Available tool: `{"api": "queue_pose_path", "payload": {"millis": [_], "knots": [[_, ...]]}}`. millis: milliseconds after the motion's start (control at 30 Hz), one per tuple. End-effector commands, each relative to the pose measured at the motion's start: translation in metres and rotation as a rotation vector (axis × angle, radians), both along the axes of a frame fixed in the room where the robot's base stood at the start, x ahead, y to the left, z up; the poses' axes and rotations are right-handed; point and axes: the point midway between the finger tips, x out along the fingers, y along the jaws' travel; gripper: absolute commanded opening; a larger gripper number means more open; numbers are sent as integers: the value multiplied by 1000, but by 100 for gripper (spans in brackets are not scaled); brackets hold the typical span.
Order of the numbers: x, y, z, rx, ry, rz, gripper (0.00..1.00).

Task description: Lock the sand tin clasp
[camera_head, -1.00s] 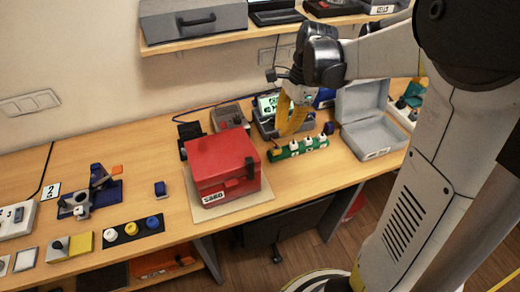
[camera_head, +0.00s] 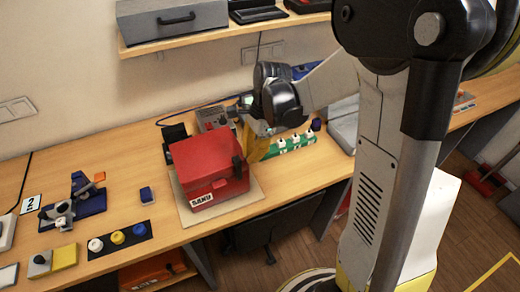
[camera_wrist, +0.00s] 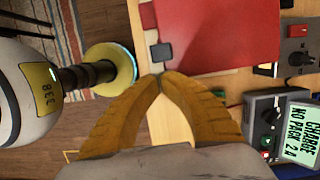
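The red sand tin (camera_head: 208,165) stands on a beige mat with its lid down, its label partly readable as "SAND". A dark clasp (camera_head: 238,166) is on its right side; whether it is locked I cannot tell. In the wrist view the red tin (camera_wrist: 220,30) fills the upper middle, and a dark square piece (camera_wrist: 162,51), apparently the clasp, sticks out from its edge. My gripper (camera_wrist: 160,77) has its yellow fingertips together with nothing between them, just short of that dark piece. In the head view my gripper (camera_head: 250,158) is close to the tin's right side.
A green strip with white knobs (camera_head: 293,143) lies right of my gripper. A charger with a lit display (camera_wrist: 280,128) is near my right finger. A grey open case (camera_head: 343,132) is partly hidden by my arm. Small parts and a blue fixture (camera_head: 85,195) lie to the left.

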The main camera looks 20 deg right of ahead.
Motion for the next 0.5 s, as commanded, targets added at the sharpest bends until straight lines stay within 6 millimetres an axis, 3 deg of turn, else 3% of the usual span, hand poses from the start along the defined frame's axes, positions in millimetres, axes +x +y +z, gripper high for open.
{"api": "queue_pose_path", "payload": {"millis": [500], "knots": [[0,10,0,0,0,1,0]]}}
